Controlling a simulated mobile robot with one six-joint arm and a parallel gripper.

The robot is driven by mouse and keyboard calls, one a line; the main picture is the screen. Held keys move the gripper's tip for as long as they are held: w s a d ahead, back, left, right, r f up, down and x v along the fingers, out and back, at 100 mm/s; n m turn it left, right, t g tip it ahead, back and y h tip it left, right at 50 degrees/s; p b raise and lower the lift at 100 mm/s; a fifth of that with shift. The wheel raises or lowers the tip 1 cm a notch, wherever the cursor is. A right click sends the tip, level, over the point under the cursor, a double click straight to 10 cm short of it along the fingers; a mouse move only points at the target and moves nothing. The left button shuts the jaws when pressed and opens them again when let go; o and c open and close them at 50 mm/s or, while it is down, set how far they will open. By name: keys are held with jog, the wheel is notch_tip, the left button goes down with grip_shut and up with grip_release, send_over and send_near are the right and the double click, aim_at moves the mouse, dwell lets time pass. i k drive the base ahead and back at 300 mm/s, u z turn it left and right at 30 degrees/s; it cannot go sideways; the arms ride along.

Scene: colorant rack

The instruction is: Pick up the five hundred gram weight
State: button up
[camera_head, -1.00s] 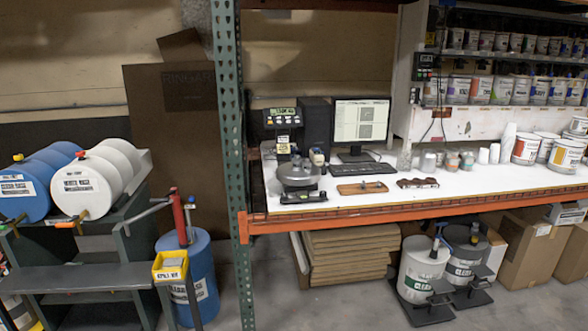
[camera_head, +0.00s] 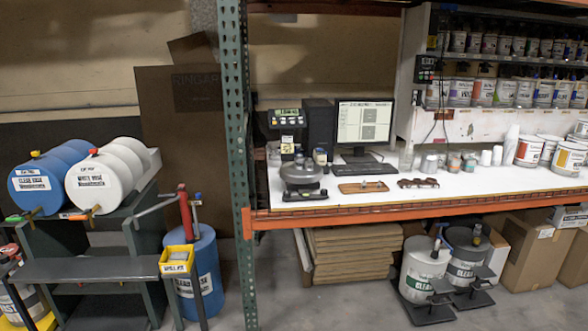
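A white-topped workbench (camera_head: 440,192) with an orange front beam stands in the right half of the head view. A small wooden tray (camera_head: 350,188) lies on it near the front edge, in front of the keyboard. A small light-coloured piece (camera_head: 364,183) stands on the tray; it may be the five hundred gram weight, but it is too small to tell and no marking is readable. A dark balance with a round pan (camera_head: 301,172) stands left of the tray. My gripper is not in view.
A green upright post (camera_head: 237,150) stands at the bench's left end. Left of it are drums on a dark stand (camera_head: 85,270) and a blue barrel (camera_head: 207,270). Bare floor shows in front.

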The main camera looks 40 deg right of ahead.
aim_at(310, 164)
jog(key=z, duration=0.05)
jog(key=i, duration=0.95)
jog(key=u, duration=0.15)
jog(key=k, duration=0.9)
jog(key=z, duration=0.15)
jog(key=i, duration=0.75)
